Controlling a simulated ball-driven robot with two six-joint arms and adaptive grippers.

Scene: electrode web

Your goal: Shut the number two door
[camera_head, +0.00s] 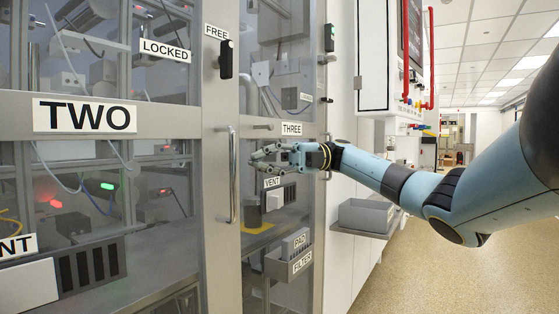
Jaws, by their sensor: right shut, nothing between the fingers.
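The number two door (15,105) is a large glass door in a grey metal frame on the left, with a sign reading TWO (84,116). A vertical bar handle (233,178) stands near its right side. I cannot tell for sure whether the door is fully shut or slightly ajar. My right gripper (258,161) reaches in from the right, its fingers pointing left. It is shut and empty, just right of the bar handle in the picture, in front of the bay marked THREE; I see no contact with the handle. My left gripper is not in view.
A black latch (226,60) sits below a FREE sign (216,32). A LOCKED sign (165,50) is on the left. A grey bin (294,257) marked PAD and FILTER and a grey tray (366,216) stick out below my arm. The floor at right is clear.

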